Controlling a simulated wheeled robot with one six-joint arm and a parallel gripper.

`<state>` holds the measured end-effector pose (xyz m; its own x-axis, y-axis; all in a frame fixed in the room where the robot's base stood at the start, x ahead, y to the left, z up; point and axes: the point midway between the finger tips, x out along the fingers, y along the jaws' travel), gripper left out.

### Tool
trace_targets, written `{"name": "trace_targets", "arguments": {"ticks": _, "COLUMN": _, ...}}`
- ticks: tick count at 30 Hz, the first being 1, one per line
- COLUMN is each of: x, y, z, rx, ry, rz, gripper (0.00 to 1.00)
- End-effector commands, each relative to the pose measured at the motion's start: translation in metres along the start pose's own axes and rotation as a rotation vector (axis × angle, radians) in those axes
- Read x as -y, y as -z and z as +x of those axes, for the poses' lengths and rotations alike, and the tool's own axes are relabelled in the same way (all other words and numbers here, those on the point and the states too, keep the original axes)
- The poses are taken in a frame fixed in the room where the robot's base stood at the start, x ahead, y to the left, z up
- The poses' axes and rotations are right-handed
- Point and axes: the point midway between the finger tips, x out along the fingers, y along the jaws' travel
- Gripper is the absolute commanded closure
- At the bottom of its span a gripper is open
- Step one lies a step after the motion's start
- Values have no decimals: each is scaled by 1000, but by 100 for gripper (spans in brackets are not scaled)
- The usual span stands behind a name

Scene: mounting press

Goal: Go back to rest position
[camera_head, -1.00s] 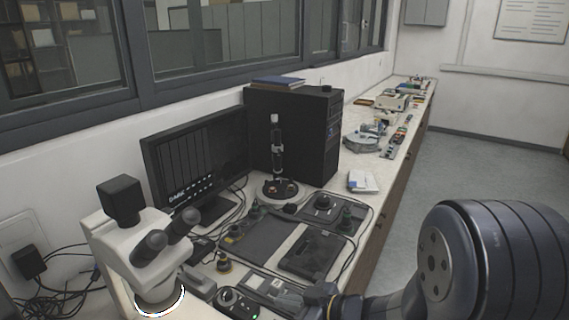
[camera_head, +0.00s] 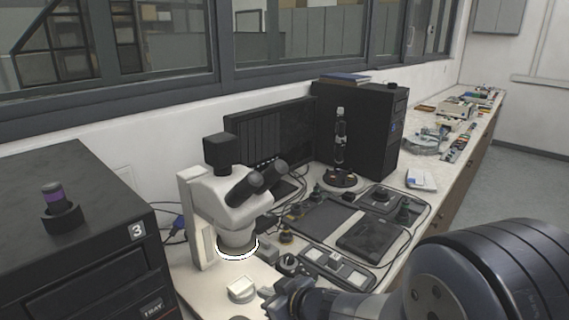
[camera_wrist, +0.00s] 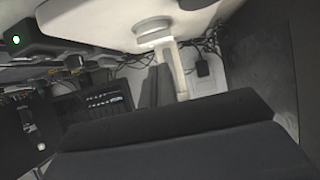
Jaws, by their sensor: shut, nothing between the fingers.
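My arm (camera_head: 470,275) reaches in from the lower right of the head view. My gripper (camera_head: 278,298) is at its left end, low over the front of the bench, beside a small pale block (camera_head: 241,289).
A white microscope (camera_head: 228,208) stands just behind my gripper. A black machine (camera_head: 75,235) marked 3, with a purple-banded piece (camera_head: 53,195) on top, fills the left. A control panel (camera_head: 337,268), monitor (camera_head: 262,138) and black tower (camera_head: 362,130) stand on the bench. Floor is open at right.

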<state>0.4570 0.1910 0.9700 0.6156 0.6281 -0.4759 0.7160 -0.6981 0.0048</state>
Motion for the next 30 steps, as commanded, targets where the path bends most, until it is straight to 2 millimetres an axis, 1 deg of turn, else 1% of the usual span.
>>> {"name": "trace_targets", "arguments": {"ticks": 1, "x": 1, "y": -4, "z": 14, "rx": 3, "ry": 4, "rz": 0, "gripper": 100}}
{"name": "trace_targets", "arguments": {"ticks": 6, "x": 0, "y": -3, "z": 44, "rx": 2, "ry": 3, "rz": 0, "gripper": 100}}
{"name": "trace_targets", "arguments": {"ticks": 9, "x": 0, "y": -3, "z": 57, "rx": 3, "ry": 2, "rz": -2, "gripper": 100}}
{"name": "trace_targets", "arguments": {"ticks": 12, "x": 0, "y": -2, "z": 66, "rx": 2, "ry": 1, "rz": 0, "gripper": 100}}
{"name": "trace_targets", "arguments": {"ticks": 18, "x": 0, "y": -1, "z": 74, "rx": 1, "ry": 1, "rz": -1, "gripper": 100}}
{"name": "trace_targets", "arguments": {"ticks": 30, "x": -2, "y": -1, "z": 72, "rx": 4, "ry": -5, "rz": -2, "gripper": 100}}
